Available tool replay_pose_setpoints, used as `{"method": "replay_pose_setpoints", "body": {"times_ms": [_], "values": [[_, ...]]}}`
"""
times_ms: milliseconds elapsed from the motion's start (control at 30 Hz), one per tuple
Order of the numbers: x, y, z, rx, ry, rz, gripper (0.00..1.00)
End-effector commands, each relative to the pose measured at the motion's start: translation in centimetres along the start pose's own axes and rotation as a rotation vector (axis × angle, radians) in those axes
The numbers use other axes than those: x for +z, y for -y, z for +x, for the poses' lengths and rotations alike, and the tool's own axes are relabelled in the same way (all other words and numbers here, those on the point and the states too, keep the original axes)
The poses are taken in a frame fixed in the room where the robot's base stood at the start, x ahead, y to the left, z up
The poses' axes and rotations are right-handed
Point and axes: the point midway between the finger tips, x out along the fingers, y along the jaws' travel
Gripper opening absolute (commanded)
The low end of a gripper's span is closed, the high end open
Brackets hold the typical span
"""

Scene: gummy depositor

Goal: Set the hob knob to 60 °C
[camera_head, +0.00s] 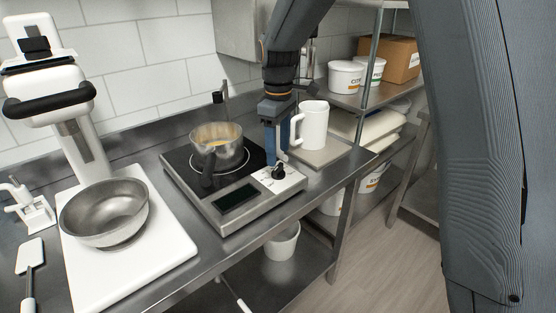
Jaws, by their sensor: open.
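The hob (217,204) is a steel unit with a black glass top, standing on the steel counter. Its black knob (279,173) sits on a white panel at the right front corner, beside a dark display (237,198). The display's reading and the knob's setting are too small to make out. My gripper (276,161) points down just above and behind the knob. Its jaws are open and hold nothing. I cannot tell whether a fingertip touches the knob. A steel pot (216,147) with yellowish contents and a dark handle stands on the hob plate.
A white pitcher (314,125) stands on a grey plate (318,153) close to the right of my gripper. A white spatula (30,257) lies further left. Shelves with tubs (346,77) stand at right.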

Motion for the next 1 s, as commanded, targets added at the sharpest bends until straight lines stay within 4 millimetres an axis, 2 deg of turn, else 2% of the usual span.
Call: {"method": "replay_pose_setpoints", "body": {"times_ms": [100,300,667,900,1000], "values": [[0.1,0.1,1.9,-0.003,0.003,0.001,0.55],[0.1,0.1,4.0,-0.001,0.001,0.002,0.55],[0.1,0.0,4.6,0.001,-0.001,0.003,0.55],[0.1,0.0,4.5,0.000,-0.001,0.003,0.14],[0.1,0.0,4.5,0.000,0.000,0.004,0.14]]}}
